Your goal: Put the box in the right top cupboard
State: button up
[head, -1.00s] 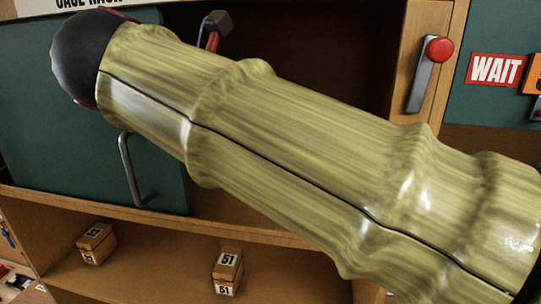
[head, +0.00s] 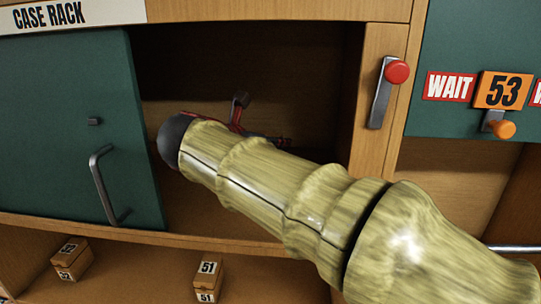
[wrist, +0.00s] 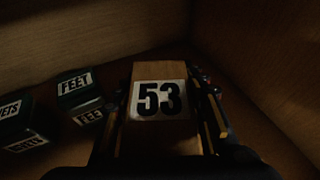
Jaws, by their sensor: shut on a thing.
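A wooden box labelled 53 (wrist: 160,98) sits between the two fingers of my gripper (wrist: 168,108) in the wrist view. The gripper is shut on it. In the head view my arm reaches into the dark open right part of the top cupboard (head: 270,60), and my gripper (head: 262,138) shows only partly past the arm's dark end. The box is hidden there. I cannot tell whether the box touches the cupboard floor.
A green door with a handle (head: 108,185) covers the cupboard's left part. A red-knobbed lever (head: 385,92) is on the right post. Small boxes, one labelled 51 (head: 208,278), stand on the shelf below.

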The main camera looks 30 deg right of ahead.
jog(key=shift+w+d+f+p, duration=0.1)
jog(key=shift+f+p, duration=0.45)
jog(key=shift+f, duration=1.15)
jog(key=shift+f, duration=0.2)
jog(key=o, duration=1.2)
jog(key=shift+o, duration=0.6)
jog(key=shift+r, duration=0.2)
jog(key=shift+r, duration=0.1)
jog(key=b+v, duration=0.2)
jog(key=v, duration=1)
